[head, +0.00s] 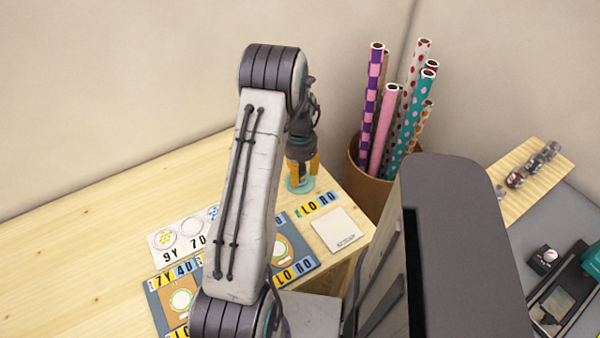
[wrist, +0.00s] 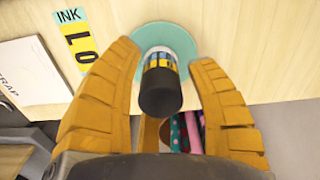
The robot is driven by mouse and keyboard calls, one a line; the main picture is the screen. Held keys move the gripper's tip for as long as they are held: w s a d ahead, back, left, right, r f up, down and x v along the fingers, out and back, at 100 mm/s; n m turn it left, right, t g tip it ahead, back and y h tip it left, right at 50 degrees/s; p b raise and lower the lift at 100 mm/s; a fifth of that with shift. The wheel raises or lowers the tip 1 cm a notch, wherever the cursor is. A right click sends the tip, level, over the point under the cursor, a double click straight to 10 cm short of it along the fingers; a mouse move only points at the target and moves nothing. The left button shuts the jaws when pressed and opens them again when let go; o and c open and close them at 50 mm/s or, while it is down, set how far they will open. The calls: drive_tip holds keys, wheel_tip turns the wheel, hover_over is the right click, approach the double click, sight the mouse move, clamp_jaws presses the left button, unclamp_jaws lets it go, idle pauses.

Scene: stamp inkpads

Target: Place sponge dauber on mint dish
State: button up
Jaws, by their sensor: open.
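The sponge dauber (wrist: 160,84) is a short cylinder with a dark end and a yellow, blue and white label. In the wrist view it appears to stand upright on the round mint dish (wrist: 181,42), dark end towards the camera. The dish also shows in the head view (head: 295,188), on the wooden table under my fingers. My gripper (wrist: 163,62) has its orange fingers open, one on each side of the dauber, with gaps visible on both sides. In the head view my gripper (head: 302,166) points down over the dish and mostly hides the dauber.
A yellow INK label strip (head: 317,205) and a white square pad (head: 336,230) lie near the dish. A brown bin with several patterned rolls (head: 380,120) stands to the right, beyond the table edge. Bare wood (head: 80,240) lies to the left.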

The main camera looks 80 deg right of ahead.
sight(300, 165)
wheel_tip(300, 165, up, 11)
drive_tip(key=p, duration=0.4)
drive_tip(key=shift+f+p, duration=0.15)
drive_tip(key=shift+p, duration=0.2)
drive_tip(key=shift+w, duration=0.2)
drive_tip(key=w+a+r+n+t+h, duration=0.1)
drive_tip(key=w+a+r+n, duration=0.55)
drive_tip(key=w, duration=0.55)
drive_tip(key=w+a+r+n, duration=0.4)
drive_tip(key=w+a+r, duration=0.45)
drive_tip(key=w, duration=0.25)
drive_tip(key=w+a+r+n, duration=0.2)
drive_tip(key=w+a+n, duration=0.15)
drive_tip(key=a, duration=0.65)
drive_tip(key=s+a+r+n+t, duration=0.1)
drive_tip(key=s+a+n, duration=0.2)
drive_tip(key=a+n, duration=0.3)
drive_tip(key=s+a+r+n+t+y, duration=0.1)
drive_tip(key=a+n, duration=0.5)
drive_tip(key=a, duration=0.8)
drive_tip(key=shift+s+a+r+t, duration=0.25)
drive_tip(key=shift+s+t, duration=0.25)
drive_tip(key=shift+s, duration=0.7)
